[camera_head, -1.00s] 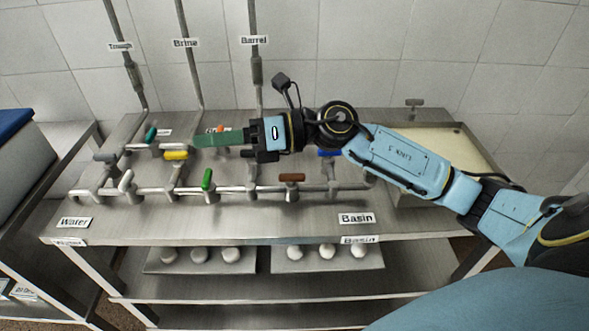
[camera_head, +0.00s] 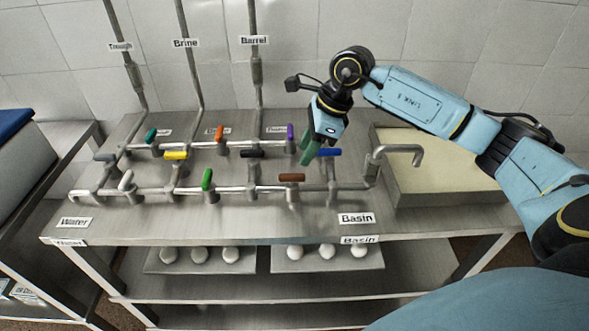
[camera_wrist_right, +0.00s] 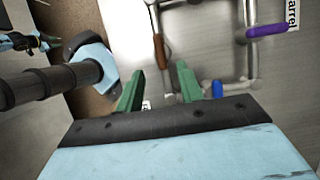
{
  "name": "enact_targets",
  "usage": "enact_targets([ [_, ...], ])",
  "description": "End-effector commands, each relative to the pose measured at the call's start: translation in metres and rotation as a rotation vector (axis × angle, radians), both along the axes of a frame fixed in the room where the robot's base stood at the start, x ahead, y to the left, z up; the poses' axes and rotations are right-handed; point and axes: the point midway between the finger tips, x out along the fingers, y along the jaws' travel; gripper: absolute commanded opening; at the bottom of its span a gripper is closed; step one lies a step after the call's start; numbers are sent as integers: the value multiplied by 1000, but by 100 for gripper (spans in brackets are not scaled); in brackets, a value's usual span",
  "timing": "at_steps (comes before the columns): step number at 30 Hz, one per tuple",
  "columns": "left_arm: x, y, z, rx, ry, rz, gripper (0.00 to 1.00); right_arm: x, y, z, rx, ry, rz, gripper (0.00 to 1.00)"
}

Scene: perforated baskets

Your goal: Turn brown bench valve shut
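The brown valve handle (camera_head: 291,177) sits on the front pipe of the bench, right of centre, and lies along the pipe. It also shows in the right wrist view (camera_wrist_right: 160,50), beyond the fingertips. My right gripper (camera_head: 308,154) hangs above the bench, behind and right of the brown handle, near the purple and blue handles. In the right wrist view its two green fingers (camera_wrist_right: 158,84) stand apart with nothing between them. It is open and apart from the brown handle.
Close by are the blue handle (camera_head: 329,152), purple handle (camera_head: 290,136) and black handle (camera_head: 251,154). Green (camera_head: 207,179), yellow (camera_head: 176,155) and orange (camera_head: 220,132) handles stand further left. A spout (camera_head: 404,149) reaches over the basin (camera_head: 440,192) at right. The bench front is clear.

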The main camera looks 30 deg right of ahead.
Motion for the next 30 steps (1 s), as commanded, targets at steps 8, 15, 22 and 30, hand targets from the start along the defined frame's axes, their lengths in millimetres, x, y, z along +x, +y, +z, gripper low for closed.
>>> enact_targets([
  [8,0,0,1,0,0,0,36,11,18,-49,3,1,1,37],
  [15,0,0,1,0,0,1,36,15,24,-67,3,-2,0,37],
  [22,0,0,1,0,0,1,36,15,25,-68,2,-2,1,37],
  [30,0,0,1,0,0,1,36,15,25,-68,2,-2,1,10],
])
